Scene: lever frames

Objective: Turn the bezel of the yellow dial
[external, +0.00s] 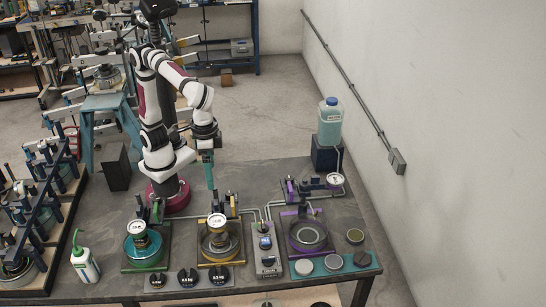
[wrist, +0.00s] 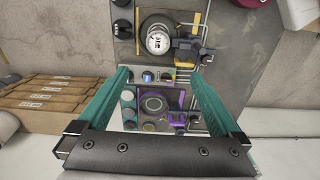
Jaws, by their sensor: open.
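The yellow dial (external: 217,221) is a white-faced round gauge over a dark ring on the middle, yellow-edged plate (external: 205,260) in the external view. In the wrist view the dial (wrist: 158,39) appears near the top centre, beyond my fingertips. My gripper (external: 209,186) has teal fingers pointing down and hangs above the bench, behind the dial and apart from it. In the wrist view my gripper (wrist: 161,72) is open, its two fingers wide apart with nothing between them but the bench far below. The bezel's edge is too small to make out clearly.
A green-edged station with a similar dial (external: 139,227) stands left, and a purple-edged station (external: 307,234) stands right. A grey control box (external: 266,252) sits between the yellow and purple stations. A blue bottle (external: 329,122) stands at the back right.

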